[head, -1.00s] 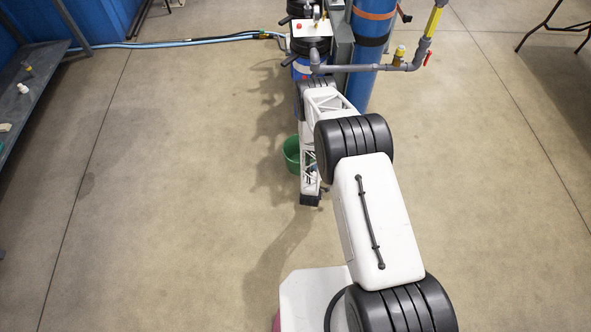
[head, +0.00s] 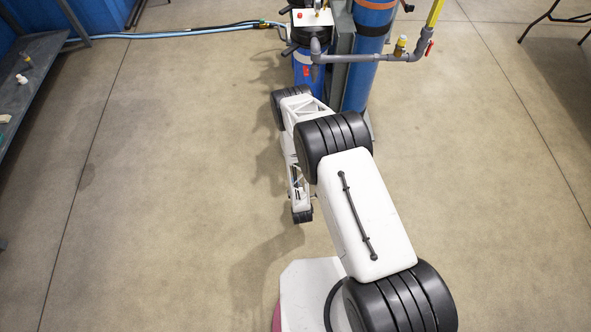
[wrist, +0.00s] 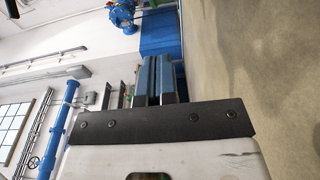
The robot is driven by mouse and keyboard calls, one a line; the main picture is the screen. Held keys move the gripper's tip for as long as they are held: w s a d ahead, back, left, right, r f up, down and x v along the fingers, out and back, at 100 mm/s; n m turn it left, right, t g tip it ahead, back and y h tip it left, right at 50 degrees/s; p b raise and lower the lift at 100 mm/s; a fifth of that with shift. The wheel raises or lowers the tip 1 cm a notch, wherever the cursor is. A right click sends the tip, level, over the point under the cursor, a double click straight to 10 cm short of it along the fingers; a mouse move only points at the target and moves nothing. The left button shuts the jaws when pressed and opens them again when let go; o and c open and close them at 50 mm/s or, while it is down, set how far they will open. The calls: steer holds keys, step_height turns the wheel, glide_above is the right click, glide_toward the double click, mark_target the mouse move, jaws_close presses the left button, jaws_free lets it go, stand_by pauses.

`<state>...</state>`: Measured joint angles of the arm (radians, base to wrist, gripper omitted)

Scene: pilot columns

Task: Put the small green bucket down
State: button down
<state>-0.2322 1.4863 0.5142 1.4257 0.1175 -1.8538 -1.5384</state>
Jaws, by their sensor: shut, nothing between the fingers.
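The small green bucket does not show in either view now. In the head view my arm crosses the floor where the bucket stood a second ago, so the arm may be hiding it. In the wrist view my gripper (wrist: 154,78) has its two fingers side by side, shut, with nothing between them. In the head view the fingers cannot be made out.
A blue cylinder (head: 369,60) and a blue tank with grey piping (head: 385,57) stand beyond my arm. Blue hoses (head: 165,38) run along the floor at the back left. A grey shelf (head: 35,75) is at the left edge. The floor (head: 180,180) is wide and clear.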

steer(key=w+d, duration=0.1)
steer(key=w, duration=1.1)
steer(key=shift+w+d, duration=0.2)
steer(key=shift+w, duration=0.2)
steer(key=shift+w+d, duration=0.5)
steer(key=shift+w, duration=0.2)
steer(key=shift+w+d, duration=0.5)
steer(key=shift+w, duration=0.2)
steer(key=shift+s, duration=0.1)
